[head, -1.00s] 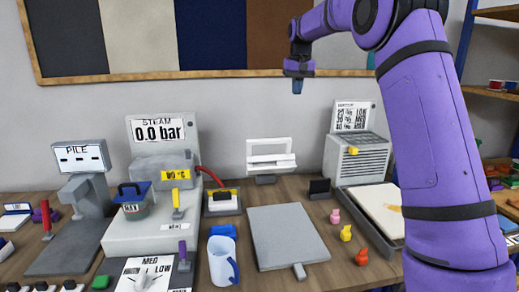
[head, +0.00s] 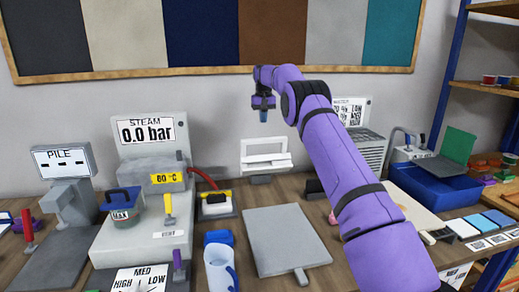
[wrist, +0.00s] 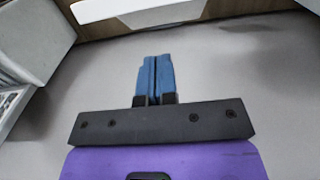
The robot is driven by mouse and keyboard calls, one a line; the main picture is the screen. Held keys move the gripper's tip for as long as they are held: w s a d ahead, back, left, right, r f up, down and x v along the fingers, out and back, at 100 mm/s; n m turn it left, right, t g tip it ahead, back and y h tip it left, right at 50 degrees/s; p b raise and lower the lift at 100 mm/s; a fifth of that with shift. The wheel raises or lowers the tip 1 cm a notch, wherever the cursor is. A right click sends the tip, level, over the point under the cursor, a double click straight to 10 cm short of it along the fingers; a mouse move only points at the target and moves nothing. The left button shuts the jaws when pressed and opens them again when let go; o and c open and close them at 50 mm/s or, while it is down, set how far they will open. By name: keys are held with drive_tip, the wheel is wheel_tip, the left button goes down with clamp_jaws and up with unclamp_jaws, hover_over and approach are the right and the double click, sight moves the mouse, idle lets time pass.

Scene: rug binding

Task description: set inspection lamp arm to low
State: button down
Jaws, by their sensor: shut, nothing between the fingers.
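A white frame with a wide bar, which looks like the inspection lamp (head: 265,160), stands on a small dark base at the back of the bench, near the wall. My gripper (head: 263,115) hangs just above it in the head view, pointing down, apart from it in the picture. In the wrist view the blue fingers (wrist: 154,80) are pressed together and empty. A white bar, likely part of the lamp (wrist: 150,12), crosses the top of that view, beyond the fingertips. I cannot tell the lamp arm's current setting; no lamp label is readable.
A steam unit (head: 150,130) with a red hose stands left of the lamp. A blue bin (head: 440,188) is at right. My arm hides part of the grey louvred unit (head: 369,148).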

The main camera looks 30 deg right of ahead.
drive_tip(key=shift+f, duration=0.15)
approach(264, 160)
drive_tip(key=w, duration=0.1)
drive_tip(key=w+d+f, duration=0.1)
drive_tip(key=w, duration=0.1)
drive_tip(key=w+d+f, duration=0.1)
drive_tip(key=w, duration=0.1)
drive_tip(key=shift+d, duration=0.15)
drive_tip(key=shift+s+a+f, duration=0.1)
drive_tip(key=shift+s+f, duration=0.3)
drive_tip(key=shift+f, duration=0.15)
drive_tip(key=shift+s+a+f, duration=0.1)
drive_tip(key=shift+s+f, duration=0.25)
drive_tip(key=shift+f, duration=0.2)
drive_tip(key=shift+s+a+f, duration=0.2)
drive_tip(key=shift+s+f, duration=0.4)
drive_tip(key=shift+f, duration=0.15)
